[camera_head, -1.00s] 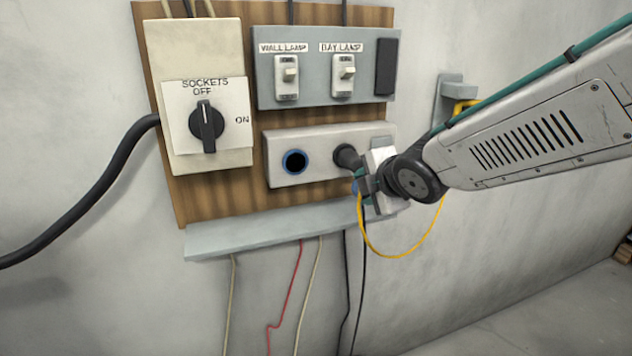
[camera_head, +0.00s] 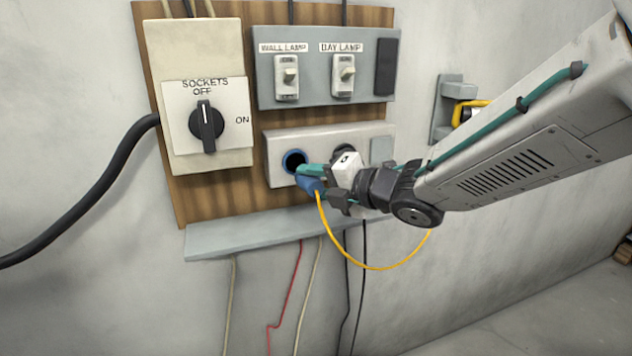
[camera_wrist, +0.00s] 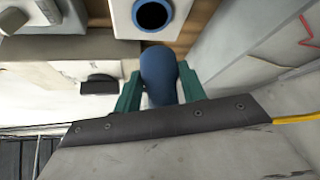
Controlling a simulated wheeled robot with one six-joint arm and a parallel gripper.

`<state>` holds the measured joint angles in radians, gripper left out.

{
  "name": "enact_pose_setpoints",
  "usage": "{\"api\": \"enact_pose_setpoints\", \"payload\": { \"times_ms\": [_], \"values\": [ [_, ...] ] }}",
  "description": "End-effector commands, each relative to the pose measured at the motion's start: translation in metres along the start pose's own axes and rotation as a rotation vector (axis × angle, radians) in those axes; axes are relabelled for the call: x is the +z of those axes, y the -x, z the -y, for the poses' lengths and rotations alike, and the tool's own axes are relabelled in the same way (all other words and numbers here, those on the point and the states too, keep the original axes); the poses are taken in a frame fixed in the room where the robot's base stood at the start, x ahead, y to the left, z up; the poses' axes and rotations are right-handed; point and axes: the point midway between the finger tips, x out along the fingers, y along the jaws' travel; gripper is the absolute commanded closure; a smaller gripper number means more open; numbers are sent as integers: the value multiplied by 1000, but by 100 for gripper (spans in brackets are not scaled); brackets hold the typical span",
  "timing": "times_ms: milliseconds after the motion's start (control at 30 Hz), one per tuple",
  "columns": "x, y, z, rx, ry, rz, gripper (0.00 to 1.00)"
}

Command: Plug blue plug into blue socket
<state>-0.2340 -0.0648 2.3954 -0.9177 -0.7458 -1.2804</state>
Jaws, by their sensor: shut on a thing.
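The blue socket (camera_head: 295,161) is a dark round hole with a blue ring in the left part of a pale socket box. It also shows at the top of the wrist view (camera_wrist: 152,14). My gripper (camera_head: 312,178) is shut on the blue plug (camera_head: 309,186), just below and right of the socket. In the wrist view, the plug (camera_wrist: 159,76) sits between the green fingers and points up toward the socket, with a gap between them. A yellow cable (camera_head: 345,254) hangs from the plug in a loop. The plug's front end is partly hidden by a finger in the head view.
A black plug or socket (camera_head: 344,152) on the same box is partly behind my gripper. A grey ledge (camera_head: 225,242) runs below the box. The rotary switch (camera_head: 206,125) stands at left, lamp switches (camera_head: 327,65) above. Thin wires hang below.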

Motion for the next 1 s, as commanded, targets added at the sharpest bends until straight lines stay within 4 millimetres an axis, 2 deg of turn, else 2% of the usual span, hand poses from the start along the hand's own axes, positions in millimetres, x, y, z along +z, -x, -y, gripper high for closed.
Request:
{"api": "enact_pose_setpoints", "payload": {
  "times_ms": [233,700,1000],
  "values": [
    [4,-5,0,-1,-1,1,79],
    [26,-40,0,-1,-1,1,79],
    [32,-48,0,-1,-1,2,79]
  ]
}}
